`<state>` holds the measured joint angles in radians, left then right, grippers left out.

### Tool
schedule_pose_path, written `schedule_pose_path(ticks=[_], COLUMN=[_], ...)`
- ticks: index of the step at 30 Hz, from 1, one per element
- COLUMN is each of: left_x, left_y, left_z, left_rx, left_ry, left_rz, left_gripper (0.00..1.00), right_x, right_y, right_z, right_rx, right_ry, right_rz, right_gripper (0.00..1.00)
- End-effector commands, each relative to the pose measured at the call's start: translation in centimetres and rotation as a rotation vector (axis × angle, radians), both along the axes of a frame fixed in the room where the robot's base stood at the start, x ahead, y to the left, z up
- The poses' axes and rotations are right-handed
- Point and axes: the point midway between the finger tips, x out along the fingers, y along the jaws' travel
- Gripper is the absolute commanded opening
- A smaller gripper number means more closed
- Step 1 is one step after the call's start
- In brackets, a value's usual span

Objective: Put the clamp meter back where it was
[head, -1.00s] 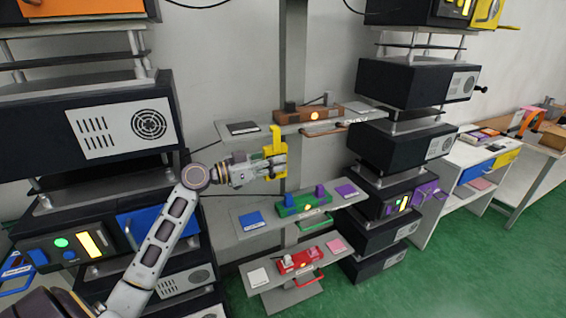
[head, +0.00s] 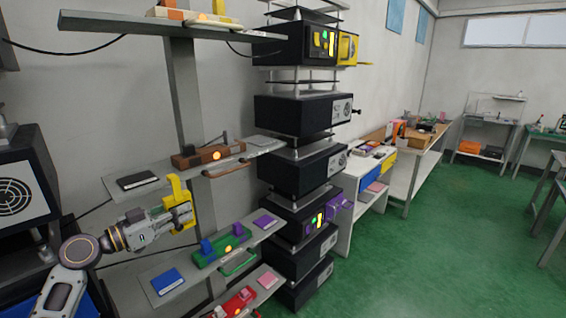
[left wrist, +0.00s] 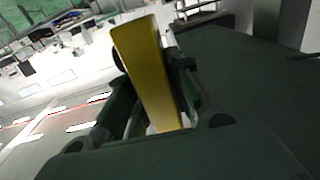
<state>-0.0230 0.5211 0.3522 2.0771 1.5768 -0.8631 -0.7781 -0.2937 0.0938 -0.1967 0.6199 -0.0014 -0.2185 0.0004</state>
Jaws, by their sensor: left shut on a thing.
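My left gripper (head: 182,214) is shut on a yellow upright piece (head: 177,188), apparently the clamp meter. It holds the piece in front of the shelf rack, between the brown-block shelf and the green-block shelf. In the left wrist view the yellow piece (left wrist: 147,70) stands between the dark fingers, long and slightly tilted. The fingers hide part of it. My right gripper is not in view.
A brown block (head: 208,154) and a dark flat pad (head: 138,180) are on the shelf above. A green block (head: 222,246) and a blue pad (head: 168,281) are on the shelf below. Black instrument boxes (head: 305,113) are stacked right of the rack. Green floor (head: 440,230) is clear at right.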

Motion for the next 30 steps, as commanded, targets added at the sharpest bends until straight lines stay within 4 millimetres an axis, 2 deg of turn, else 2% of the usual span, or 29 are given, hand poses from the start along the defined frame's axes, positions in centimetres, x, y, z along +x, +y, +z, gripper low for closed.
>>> schedule_pose_path(ticks=[8,16,23,30], left_x=[0.9,1.3,0.7,-0.8], left_y=[-0.8,-2.3,-3.8,-5.7], left_z=[-4.1,-10.4,-15.6,-20.4], left_rx=[-0.003,-0.003,-0.003,-0.002], left_ry=[0.004,0.006,0.006,0.005], left_rz=[0.067,0.184,0.285,0.387], left_gripper=[0.0,0.0,0.0,0.0], right_x=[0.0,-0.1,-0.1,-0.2], right_y=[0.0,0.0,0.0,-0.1], right_z=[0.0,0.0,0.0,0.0], right_rx=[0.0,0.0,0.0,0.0], right_ry=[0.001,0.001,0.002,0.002], right_rz=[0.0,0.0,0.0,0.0], right_gripper=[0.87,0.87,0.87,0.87])
